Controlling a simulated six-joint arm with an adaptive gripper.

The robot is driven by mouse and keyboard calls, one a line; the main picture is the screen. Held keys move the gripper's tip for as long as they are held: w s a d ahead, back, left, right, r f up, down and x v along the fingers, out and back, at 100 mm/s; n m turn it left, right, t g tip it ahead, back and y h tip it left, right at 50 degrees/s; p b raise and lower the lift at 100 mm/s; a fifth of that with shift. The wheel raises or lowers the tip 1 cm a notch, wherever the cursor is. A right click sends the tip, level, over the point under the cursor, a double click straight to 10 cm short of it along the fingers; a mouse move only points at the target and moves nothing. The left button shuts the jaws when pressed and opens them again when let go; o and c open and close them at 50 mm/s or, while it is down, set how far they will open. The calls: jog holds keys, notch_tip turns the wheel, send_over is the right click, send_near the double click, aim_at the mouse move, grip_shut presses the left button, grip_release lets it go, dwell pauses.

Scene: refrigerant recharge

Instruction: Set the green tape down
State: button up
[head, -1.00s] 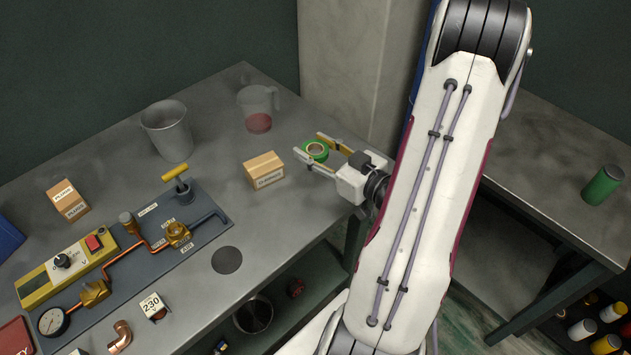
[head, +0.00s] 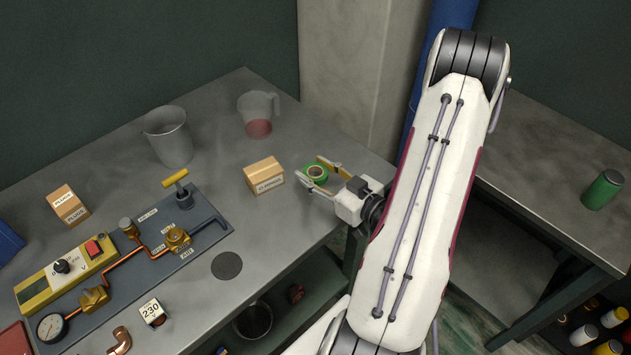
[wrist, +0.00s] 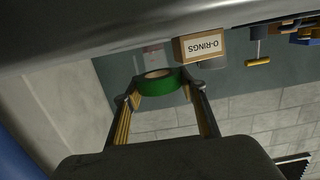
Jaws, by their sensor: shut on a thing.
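The green tape (head: 315,173) is a roll with a pale core. It sits between the two fingers of my gripper (head: 321,174), over the right part of the grey bench. In the wrist view the green tape (wrist: 158,86) is held at the ends of the fingers of my gripper (wrist: 160,92), which is shut on it. The tape is low and close to the bench top; I cannot tell whether it touches it.
A small cardboard box (head: 264,175), labelled O-RINGS in the wrist view (wrist: 200,47), stands just left of the tape. A clear jug (head: 258,113) and a grey beaker (head: 170,137) stand further back. The bench (head: 325,130) is bare behind the tape.

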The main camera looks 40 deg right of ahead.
aim_at(316, 183)
jog(key=shift+f, duration=0.1)
dwell(0.3)
jog(key=shift+f, duration=1.85)
jog(key=shift+f, duration=0.2)
jog(key=o, duration=1)
jog(key=shift+c, duration=0.2)
jog(key=shift+s, duration=0.1)
jog(key=shift+s+r, duration=0.15)
jog(key=shift+s, duration=0.7)
jog(key=shift+s+d, duration=0.1)
jog(key=shift+s, duration=1.6)
jog(key=shift+s+r, duration=0.15)
jog(key=shift+s, duration=1.05)
jog(key=shift+o, duration=0.4)
